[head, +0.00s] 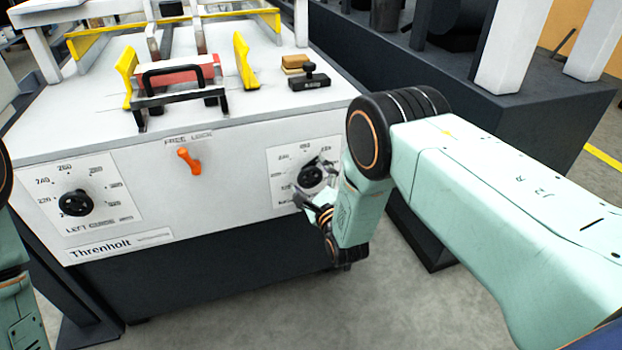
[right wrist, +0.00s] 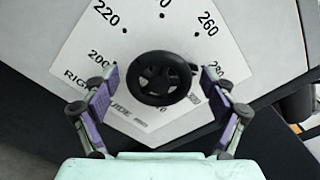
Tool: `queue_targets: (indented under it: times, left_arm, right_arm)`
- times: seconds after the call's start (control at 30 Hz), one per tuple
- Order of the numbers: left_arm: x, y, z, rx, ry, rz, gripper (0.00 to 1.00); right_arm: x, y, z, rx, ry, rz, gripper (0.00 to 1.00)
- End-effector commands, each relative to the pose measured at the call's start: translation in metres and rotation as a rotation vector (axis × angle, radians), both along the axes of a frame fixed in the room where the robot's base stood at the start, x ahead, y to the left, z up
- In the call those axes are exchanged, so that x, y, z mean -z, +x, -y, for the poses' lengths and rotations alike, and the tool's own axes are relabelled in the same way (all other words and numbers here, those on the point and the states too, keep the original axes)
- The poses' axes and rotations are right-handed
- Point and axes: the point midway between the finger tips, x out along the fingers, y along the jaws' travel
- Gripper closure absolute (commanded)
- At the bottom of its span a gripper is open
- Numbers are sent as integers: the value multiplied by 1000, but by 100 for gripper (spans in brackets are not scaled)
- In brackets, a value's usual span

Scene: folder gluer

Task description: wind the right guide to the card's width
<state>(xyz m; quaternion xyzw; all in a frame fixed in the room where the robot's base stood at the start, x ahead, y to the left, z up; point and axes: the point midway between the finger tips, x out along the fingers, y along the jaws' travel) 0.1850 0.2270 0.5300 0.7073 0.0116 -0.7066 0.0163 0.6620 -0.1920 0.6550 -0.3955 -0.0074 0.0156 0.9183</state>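The right guide's black handwheel (right wrist: 158,78) sits on a white dial plate (right wrist: 100,45) marked 200 to 280; its pointer setting is unclear. In the head view the handwheel (head: 311,176) is partly covered by my right gripper (head: 313,192). In the right wrist view my right gripper (right wrist: 160,88) is open, one finger on each side of the wheel, with gaps visible. The yellow right guide (head: 244,60) stands on the machine top, right of the yellow left guide (head: 127,75). A red piece (head: 190,74), perhaps the card, lies between them, with a gap to the right guide. My left gripper is out of view.
An orange lever (head: 189,161) sits under the FREE LOCK label. The left guide handwheel (head: 76,203) is on the left of the front panel. A black-handled frame (head: 178,85) and a black stamp-like block (head: 310,78) are on top. Floor in front is clear.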

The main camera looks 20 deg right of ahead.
Motion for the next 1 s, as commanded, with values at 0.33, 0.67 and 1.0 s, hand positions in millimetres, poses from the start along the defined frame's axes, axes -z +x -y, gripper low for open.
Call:
queue_targets:
  times: [0.33, 0.67, 1.0]
  left_arm:
    - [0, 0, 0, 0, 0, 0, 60]
    - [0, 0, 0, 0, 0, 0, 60]
    - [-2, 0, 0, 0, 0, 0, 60]
  right_arm:
    - [0, 0, 0, 1, 0, -1, 46]
    - [0, -1, 0, 1, 0, -1, 70]
    - [1, -1, 0, 0, -86, 2, 70]
